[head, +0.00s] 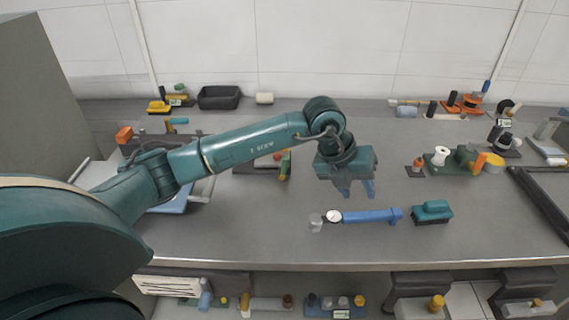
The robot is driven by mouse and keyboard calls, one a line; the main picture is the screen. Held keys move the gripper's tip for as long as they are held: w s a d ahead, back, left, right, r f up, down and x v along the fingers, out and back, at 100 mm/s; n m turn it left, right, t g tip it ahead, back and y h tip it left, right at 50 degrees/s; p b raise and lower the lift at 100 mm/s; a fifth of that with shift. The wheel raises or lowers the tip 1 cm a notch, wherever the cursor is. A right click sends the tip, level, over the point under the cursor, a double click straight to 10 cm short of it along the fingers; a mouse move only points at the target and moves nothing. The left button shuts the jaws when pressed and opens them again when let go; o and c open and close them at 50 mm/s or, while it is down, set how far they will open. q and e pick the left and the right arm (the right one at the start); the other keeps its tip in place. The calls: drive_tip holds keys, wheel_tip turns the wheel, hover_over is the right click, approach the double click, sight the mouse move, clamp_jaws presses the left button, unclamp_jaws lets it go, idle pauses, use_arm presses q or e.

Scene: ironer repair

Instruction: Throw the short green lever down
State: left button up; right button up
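My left arm reaches in from the left across the grey bench. Its gripper (356,190) points down above the bench, with two blue fingers apart and nothing seen between them. A small upright green and yellow piece (285,165) stands on a dark base left of the gripper, just behind my forearm. It may be the short green lever, but it is too small to be sure, and my arm hides part of its base. My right gripper is not in view.
A blue torque tool with a round dial (365,216) and a teal brush (431,211) lie in front of the gripper. A green fixture with a white spool (440,156) stands to the right. A black bin (219,97) sits at the back.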

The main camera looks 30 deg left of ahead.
use_arm(q)
drive_tip(key=w+a+r+n+y, duration=0.1)
drive_tip(key=w+a+y, duration=0.15)
drive_tip(key=a, duration=0.55)
drive_tip(key=n+y, duration=0.3)
drive_tip(key=y, duration=0.3)
approach(286, 159)
drive_tip(key=shift+h, duration=0.35)
drive_tip(key=x, duration=0.4)
drive_tip(key=p+x, duration=0.1)
drive_tip(key=x, duration=0.7)
drive_tip(key=shift+a+f, duration=0.2)
drive_tip(key=shift+a, duration=0.2)
drive_tip(key=shift+c, duration=0.4)
clamp_jaws()
